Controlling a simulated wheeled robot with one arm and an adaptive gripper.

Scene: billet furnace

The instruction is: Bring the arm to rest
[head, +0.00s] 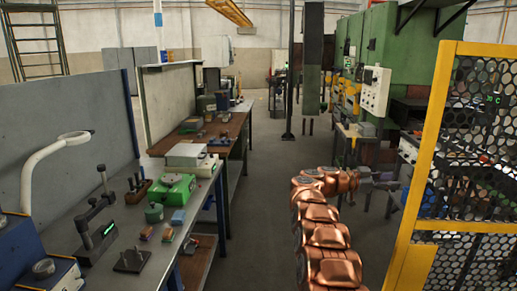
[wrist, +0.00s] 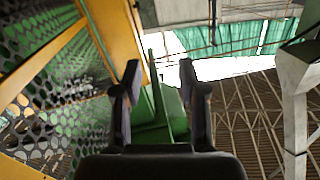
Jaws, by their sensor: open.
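My gripper (wrist: 158,80) is open and empty in the wrist view, its two dark fingers apart and pointing at the upper structure and roof. In the head view my copper-coloured arm rises from the bottom right and bends to the right. My gripper (head: 390,182) shows there at the arm's end, small and grey, in front of the green machine area and just left of the yellow-framed mesh guard (head: 428,150). Nothing is held between the fingers.
The mesh guard also fills the left of the wrist view (wrist: 50,90). At left stands a grey workbench (head: 150,262) with instruments and a green box (head: 172,188). A green machine (head: 385,45) stands at the back right. The aisle floor (head: 262,175) is clear.

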